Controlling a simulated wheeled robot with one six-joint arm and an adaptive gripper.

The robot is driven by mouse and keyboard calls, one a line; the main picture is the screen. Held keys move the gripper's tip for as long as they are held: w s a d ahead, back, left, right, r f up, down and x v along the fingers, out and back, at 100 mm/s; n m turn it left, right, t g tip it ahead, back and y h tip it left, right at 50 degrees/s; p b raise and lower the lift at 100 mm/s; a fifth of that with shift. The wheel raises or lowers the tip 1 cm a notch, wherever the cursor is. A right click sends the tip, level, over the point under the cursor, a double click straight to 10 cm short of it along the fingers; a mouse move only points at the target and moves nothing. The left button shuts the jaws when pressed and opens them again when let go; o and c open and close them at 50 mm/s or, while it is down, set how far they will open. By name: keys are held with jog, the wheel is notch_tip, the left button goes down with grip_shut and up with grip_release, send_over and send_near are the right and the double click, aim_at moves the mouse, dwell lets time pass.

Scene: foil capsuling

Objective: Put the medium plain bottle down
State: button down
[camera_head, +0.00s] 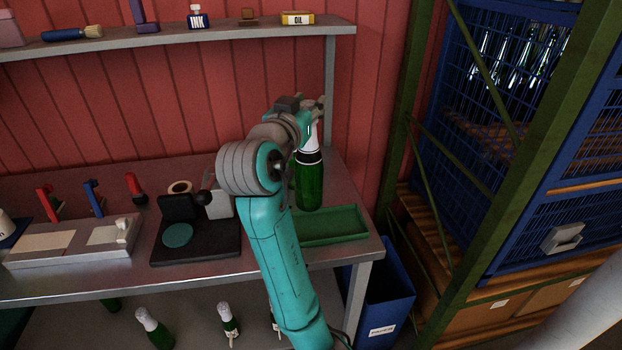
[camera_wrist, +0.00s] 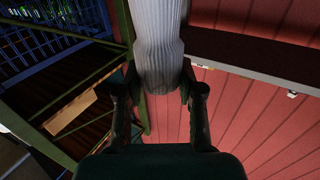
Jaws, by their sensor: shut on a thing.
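A green bottle (camera_head: 309,187) with a white foil neck and a dark band hangs upright at the right end of the workbench. My gripper (camera_head: 314,108) is shut on its neck near the top. In the wrist view the pale neck (camera_wrist: 160,55) sits between the two fingers of my gripper (camera_wrist: 163,92). The bottle's base overlaps the back of a green tray (camera_head: 335,224) in the head view; I cannot tell whether it touches anything. My arm hides part of the bench to the left of the bottle.
A black device with a round green pad (camera_head: 178,235) and a grey fixture (camera_head: 75,240) stand left on the bench. A shelf (camera_head: 180,40) runs above. A green rack post (camera_head: 520,170) and a blue bin (camera_head: 390,300) are at right. Several bottles (camera_head: 152,327) stand below.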

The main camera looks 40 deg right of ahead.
jog(key=shift+f, duration=4.25)
jog(key=c, duration=0.7)
grip_release()
jog(key=shift+f, duration=0.1)
jog(key=shift+s+a, duration=0.1)
jog(key=shift+a, duration=0.1)
jog(key=v, duration=1.1)
jog(key=shift+s+a, duration=0.15)
jog(key=shift+a, duration=0.1)
